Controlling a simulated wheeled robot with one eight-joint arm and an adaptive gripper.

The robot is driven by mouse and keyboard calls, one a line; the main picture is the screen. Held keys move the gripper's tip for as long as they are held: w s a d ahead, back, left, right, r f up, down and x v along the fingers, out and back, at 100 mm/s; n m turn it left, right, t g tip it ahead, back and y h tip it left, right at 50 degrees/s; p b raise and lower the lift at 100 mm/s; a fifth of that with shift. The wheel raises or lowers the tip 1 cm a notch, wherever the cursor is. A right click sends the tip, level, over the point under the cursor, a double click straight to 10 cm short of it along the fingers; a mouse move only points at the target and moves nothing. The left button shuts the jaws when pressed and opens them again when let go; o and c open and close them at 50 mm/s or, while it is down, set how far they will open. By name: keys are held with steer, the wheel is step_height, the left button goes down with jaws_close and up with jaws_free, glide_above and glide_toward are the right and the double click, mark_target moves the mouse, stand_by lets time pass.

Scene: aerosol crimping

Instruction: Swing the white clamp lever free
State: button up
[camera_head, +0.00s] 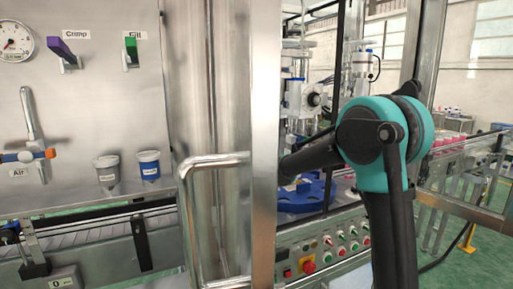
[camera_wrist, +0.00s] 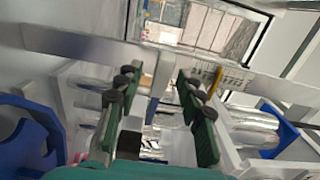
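I cannot pick out the white clamp lever for certain in either view. White machine parts (camera_head: 303,97) with a round fitting stand behind the steel post in the head view. In the wrist view my gripper (camera_wrist: 158,78) has its two green and black fingers spread apart, with no object visibly held between them. A pale metal bar (camera_wrist: 75,44) crosses beyond the fingertips, and white framework lies around them. In the head view my arm reaches behind the post, which hides my gripper.
A steel door frame (camera_head: 264,145) with a tubular handle (camera_head: 186,215) stands left of my arm. A blue round part (camera_head: 305,194) sits above a button panel (camera_head: 325,249). Blue parts (camera_wrist: 24,150) flank the gripper. Crimp (camera_head: 63,52) and green (camera_head: 131,50) levers are on the left panel.

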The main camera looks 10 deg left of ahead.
steer(key=shift+s+d, duration=0.1)
steer(key=v, duration=0.6)
stand_by(0.6)
steer(key=shift+s+d, duration=0.1)
